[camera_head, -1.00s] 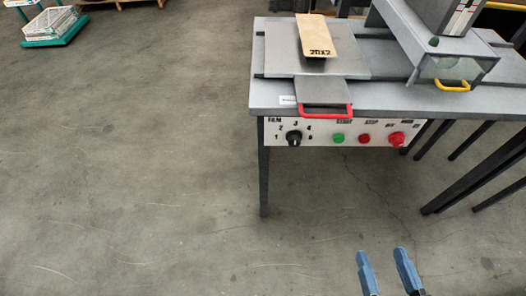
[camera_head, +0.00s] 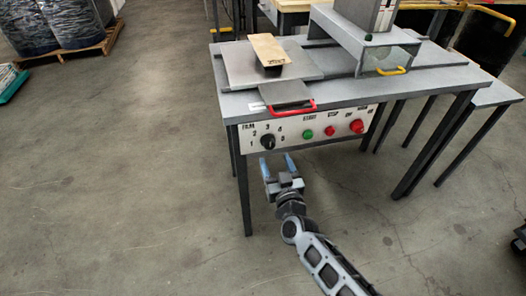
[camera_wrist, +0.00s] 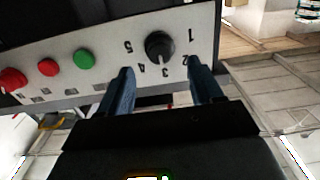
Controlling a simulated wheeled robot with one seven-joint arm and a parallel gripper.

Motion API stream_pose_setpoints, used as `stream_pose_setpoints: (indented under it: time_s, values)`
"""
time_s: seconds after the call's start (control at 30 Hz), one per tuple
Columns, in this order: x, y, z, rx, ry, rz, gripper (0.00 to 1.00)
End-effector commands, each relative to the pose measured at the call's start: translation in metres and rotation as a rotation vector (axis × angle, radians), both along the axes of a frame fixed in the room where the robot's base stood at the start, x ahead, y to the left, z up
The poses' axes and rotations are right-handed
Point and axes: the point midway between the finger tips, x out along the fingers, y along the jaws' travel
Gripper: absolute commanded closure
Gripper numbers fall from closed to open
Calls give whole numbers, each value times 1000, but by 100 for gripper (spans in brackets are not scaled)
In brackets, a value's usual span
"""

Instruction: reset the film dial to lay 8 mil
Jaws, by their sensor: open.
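The film dial (camera_head: 267,141) is a black round knob at the left end of the white control panel (camera_head: 293,134), under the table top. In the wrist view the dial (camera_wrist: 159,46) appears upside down, with numbers 1 to 5 around it. A pale mark on the knob seems to face the 3, but I cannot read it surely. My gripper (camera_head: 277,164) is just in front of and slightly below the dial. Its blue fingers are open and empty. In the wrist view the fingers (camera_wrist: 160,78) lie to either side of the dial, apart from it.
A green button (camera_head: 308,134), a red button (camera_head: 330,131) and a larger red knob (camera_head: 356,126) sit right of the dial. A red handle (camera_head: 291,110) juts above the panel.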

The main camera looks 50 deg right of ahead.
Motion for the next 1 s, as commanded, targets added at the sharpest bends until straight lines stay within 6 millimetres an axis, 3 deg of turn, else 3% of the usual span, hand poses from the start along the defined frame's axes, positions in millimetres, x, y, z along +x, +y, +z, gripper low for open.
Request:
stream_pose_setpoints:
  time_s: [0.4,0.77,1.0]
  values:
    - [48,-32,0,-1,-1,1,35]
    - [54,-36,0,0,0,1,35]
    - [54,-36,1,0,0,1,55]
